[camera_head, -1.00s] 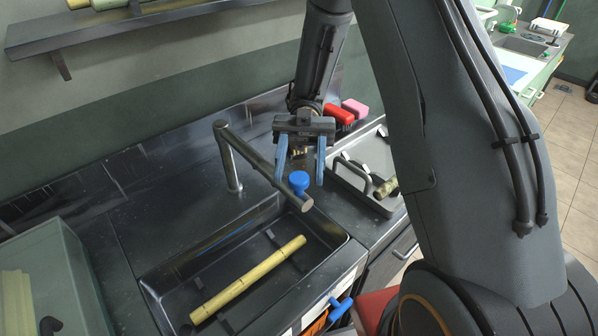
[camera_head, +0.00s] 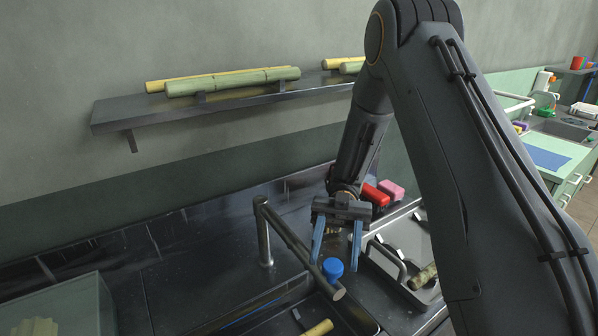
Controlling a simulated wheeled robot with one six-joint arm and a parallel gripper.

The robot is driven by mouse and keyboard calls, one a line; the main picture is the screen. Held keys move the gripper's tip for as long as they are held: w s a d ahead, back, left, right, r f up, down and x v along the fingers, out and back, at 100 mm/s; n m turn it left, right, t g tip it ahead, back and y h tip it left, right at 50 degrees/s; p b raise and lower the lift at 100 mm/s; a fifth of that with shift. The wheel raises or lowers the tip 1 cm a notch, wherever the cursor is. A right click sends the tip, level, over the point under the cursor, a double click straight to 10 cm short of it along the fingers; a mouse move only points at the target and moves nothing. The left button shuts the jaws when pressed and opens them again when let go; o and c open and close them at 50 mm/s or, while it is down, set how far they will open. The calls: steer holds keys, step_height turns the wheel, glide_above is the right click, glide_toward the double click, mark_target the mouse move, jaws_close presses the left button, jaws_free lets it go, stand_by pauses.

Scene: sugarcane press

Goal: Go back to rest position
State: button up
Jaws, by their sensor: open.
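My gripper (camera_head: 336,248) hangs from my arm with its two blue fingers pointing down and apart, with nothing between them that I can make out. It is above the counter, behind the blue knob (camera_head: 333,267) of the faucet. The grey faucet (camera_head: 290,240) reaches out over the sink, and its spout ends just below and in front of my gripper. A yellow sugarcane piece (camera_head: 318,328) lies in the sink (camera_head: 262,318), cut off by the bottom edge of the picture.
A wall shelf (camera_head: 120,112) holds green cane (camera_head: 235,80) and yellow cane. Right of my gripper are a red thing (camera_head: 375,195), a pink sponge (camera_head: 392,189) and a grey tray (camera_head: 385,262) with a short cane piece (camera_head: 422,277). A pale box (camera_head: 65,308) stands at lower left.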

mark_target(331, 275)
steer(key=shift+b+x, duration=0.95)
steer(key=shift+b, duration=0.95)
steer(key=shift+p+x, duration=0.6)
steer(key=shift+x, duration=2.15)
